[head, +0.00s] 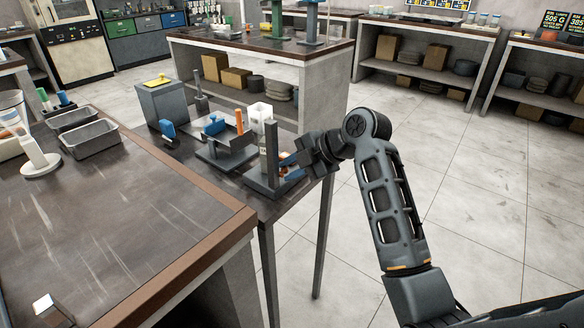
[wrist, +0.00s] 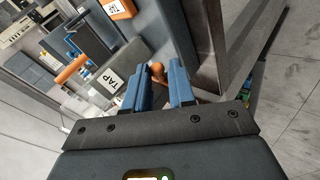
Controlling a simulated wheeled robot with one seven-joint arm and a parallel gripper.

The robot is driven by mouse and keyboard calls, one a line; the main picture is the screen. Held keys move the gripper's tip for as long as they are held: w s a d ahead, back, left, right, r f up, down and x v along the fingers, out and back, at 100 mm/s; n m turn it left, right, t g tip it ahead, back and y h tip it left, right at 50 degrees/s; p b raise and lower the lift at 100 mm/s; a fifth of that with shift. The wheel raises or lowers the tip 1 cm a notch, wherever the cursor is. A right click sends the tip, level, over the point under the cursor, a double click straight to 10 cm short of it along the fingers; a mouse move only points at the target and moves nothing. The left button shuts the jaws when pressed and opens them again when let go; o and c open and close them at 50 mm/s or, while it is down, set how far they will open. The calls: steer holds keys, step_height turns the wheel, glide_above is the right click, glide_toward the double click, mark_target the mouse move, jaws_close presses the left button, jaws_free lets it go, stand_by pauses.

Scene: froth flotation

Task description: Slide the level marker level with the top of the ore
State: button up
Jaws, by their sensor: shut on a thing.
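In the head view, my gripper (head: 290,162) is at the right side of a dark upright post (head: 270,152) on a grey base, near the small table's front end. In the wrist view, my gripper's blue fingers (wrist: 165,76) are closed around a small orange-brown knob (wrist: 157,70), which looks like the level marker. The fingers hide most of it. The ore and its top surface cannot be made out in either view.
Beside the post stands a grey stand with a blue clamp (head: 213,126) and an orange cylinder (head: 239,121). Metal trays (head: 90,138) lie on the left bench (head: 110,215). The floor on the right is clear.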

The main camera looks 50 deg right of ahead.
jaws_close()
steer(key=shift+r, duration=0.1)
step_height(320, 180, up, 6)
steer(key=p, duration=0.3)
steer(key=shift+r+p, duration=0.2)
steer(key=shift+p, duration=0.1)
steer(key=o, duration=0.6)
jaws_free()
steer(key=shift+a, duration=0.15)
steer(key=shift+o, duration=0.2)
steer(key=shift+r, duration=0.15)
